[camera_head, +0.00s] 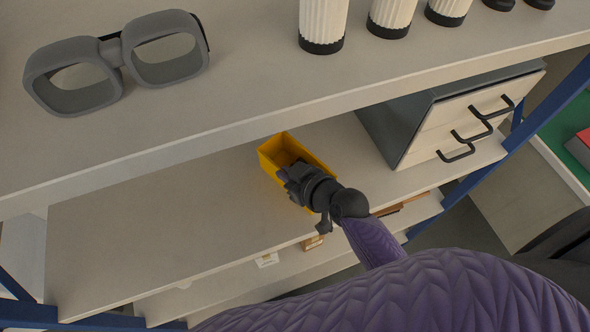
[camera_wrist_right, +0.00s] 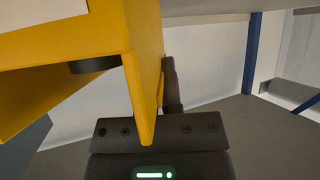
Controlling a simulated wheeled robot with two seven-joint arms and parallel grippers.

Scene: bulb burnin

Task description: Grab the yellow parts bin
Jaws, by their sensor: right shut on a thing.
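The yellow parts bin (camera_head: 276,152) is on the middle shelf in the head view, partly hidden behind my right gripper. My right gripper (camera_head: 292,177) is at the bin's near side, shut on its wall. In the right wrist view the yellow bin (camera_wrist_right: 95,40) fills the upper left, and its wall stands between the fingers of my right gripper (camera_wrist_right: 160,95). A dark round thing shows by the bin there. The bin's contents are mostly hidden. My left gripper is in neither view.
Grey goggles (camera_head: 120,60) and several white ribbed cylinders with black bases (camera_head: 322,25) stand on the upper shelf, which overhangs the bin. A drawer cabinet (camera_head: 440,115) stands right of the bin. The middle shelf (camera_head: 160,220) is clear to the left. Blue posts (camera_head: 545,125) flank the shelving.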

